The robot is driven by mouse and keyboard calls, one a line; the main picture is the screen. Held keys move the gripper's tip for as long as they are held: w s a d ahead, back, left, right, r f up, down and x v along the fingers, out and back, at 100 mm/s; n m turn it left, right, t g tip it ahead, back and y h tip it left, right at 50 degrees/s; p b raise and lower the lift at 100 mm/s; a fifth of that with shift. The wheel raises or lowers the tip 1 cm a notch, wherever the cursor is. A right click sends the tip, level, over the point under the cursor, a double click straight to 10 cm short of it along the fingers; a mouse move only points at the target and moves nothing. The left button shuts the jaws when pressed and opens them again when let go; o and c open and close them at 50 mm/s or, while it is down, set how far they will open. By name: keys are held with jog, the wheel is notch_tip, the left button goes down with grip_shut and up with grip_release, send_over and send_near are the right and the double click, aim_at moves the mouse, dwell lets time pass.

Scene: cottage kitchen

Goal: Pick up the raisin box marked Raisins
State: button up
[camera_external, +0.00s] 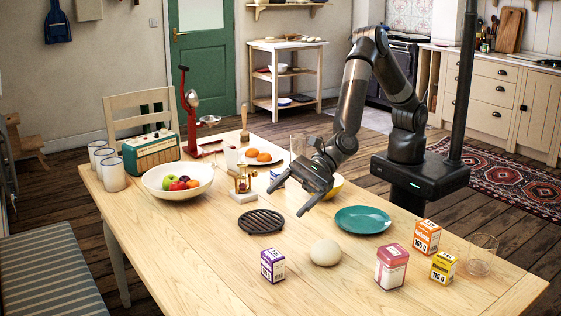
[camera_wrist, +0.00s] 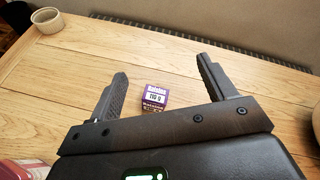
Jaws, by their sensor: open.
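The raisin box (camera_wrist: 154,98) is small and purple with a white label reading "Raisins". In the wrist view it stands on the table beyond my gripper, between the lines of the two fingers and apart from them. A purple and white box (camera_external: 272,265), which looks like the same one, stands at the table's near side in the external view. My gripper (camera_external: 290,199) is open and empty above the table, behind and above that box. Its two spread fingers also show in the wrist view (camera_wrist: 163,80).
Orange (camera_external: 427,237) and yellow (camera_external: 443,267) boxes stand near a clear glass (camera_external: 481,256).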

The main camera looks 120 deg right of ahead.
aim_at(273, 262)
jog(key=w+f+m, duration=0.1)
jog(key=f+m, duration=0.1)
jog(key=f, duration=0.2)
jog(key=f+m+h, duration=0.1)
jog(key=f+m, duration=0.1)
jog(key=f, duration=0.3)
jog(key=w+f+m+h, duration=0.1)
jog(key=f+m, duration=0.1)
jog(key=f, duration=0.2)
jog(key=shift+w+a+f, duration=0.15)
jog(key=shift+w+f, duration=0.05)
jog(key=shift+w, duration=0.15)
notch_tip(273, 262, down, 3)
jog(key=shift+f, duration=0.1)
jog(key=shift+w+f, duration=0.15)
jog(key=shift+w, duration=0.9)
jog(key=shift+w+f, duration=0.1)
jog(key=shift+w, duration=0.25)
jog(key=shift+c, duration=0.5)
jog(key=c, duration=1)
